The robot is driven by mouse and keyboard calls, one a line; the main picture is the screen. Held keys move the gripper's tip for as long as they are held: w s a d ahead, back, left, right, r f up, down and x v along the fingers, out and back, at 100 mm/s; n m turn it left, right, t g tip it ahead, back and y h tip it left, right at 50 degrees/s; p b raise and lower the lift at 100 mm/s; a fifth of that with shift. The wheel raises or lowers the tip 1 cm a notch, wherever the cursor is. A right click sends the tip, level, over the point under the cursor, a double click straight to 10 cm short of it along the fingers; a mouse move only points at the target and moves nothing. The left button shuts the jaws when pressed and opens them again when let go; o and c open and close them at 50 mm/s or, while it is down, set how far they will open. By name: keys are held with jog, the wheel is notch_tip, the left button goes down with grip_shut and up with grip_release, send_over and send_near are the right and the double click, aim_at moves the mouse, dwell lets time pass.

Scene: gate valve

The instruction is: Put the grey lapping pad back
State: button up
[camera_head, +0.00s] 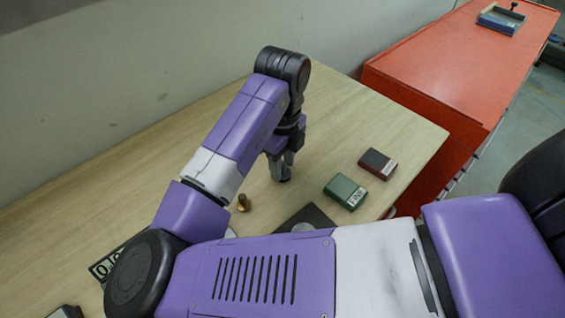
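A green block with a white label (345,191) and a dark red block with a white label (377,164) lie on the right part of the wooden table. A dark grey block with a pale label (66,312) shows partly at the bottom left edge; it may be the grey lapping pad, but it is cut off by the frame. My gripper (281,173) points down over the table, left of the green block.
A black plate with a grey disc (312,214) is partly hidden by my arm. A small brass piece (243,203) stands left of it. A black-framed sign (103,269) is partly covered at left. The table's back is clear.

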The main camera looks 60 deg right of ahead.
aim_at(283, 162)
jog(key=shift+r, duration=0.1)
notch_tip(283, 162, up, 12)
dwell(0.5)
dwell(0.5)
